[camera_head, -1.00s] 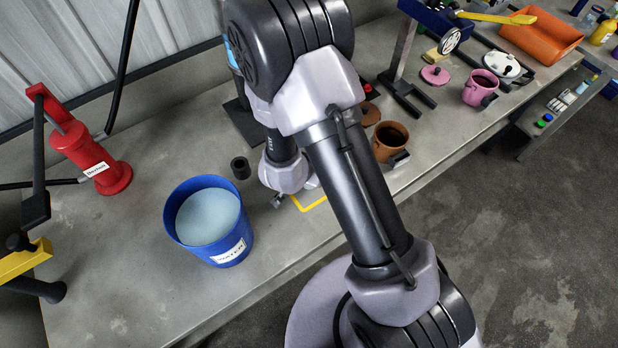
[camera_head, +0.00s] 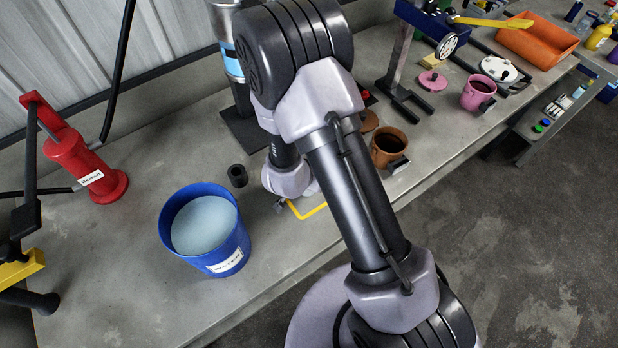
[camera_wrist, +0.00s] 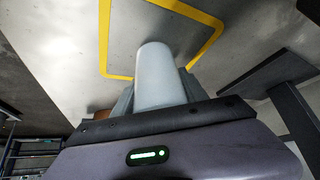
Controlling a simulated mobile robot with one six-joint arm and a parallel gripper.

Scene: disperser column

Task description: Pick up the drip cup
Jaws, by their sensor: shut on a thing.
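The drip cup appears to be the pale grey-white cylinder (camera_wrist: 157,72) in the wrist view. My gripper (camera_wrist: 158,94) is shut on it, with a dark finger on each side. The cup's far end points toward the bench area with the yellow outline; I cannot tell whether it touches the bench. In the head view my gripper (camera_head: 280,204) is mostly hidden behind my arm, low over the bench beside the yellow outline (camera_head: 312,212), and the cup cannot be made out clearly.
A blue water bucket (camera_head: 222,262) and a small dark cylinder (camera_head: 238,176) stand left of my gripper. A red pump (camera_head: 88,172) is farther left. A brown pot (camera_head: 388,147) stands to the right, with a dark stand (camera_head: 402,92) behind it. The bench's front edge is near.

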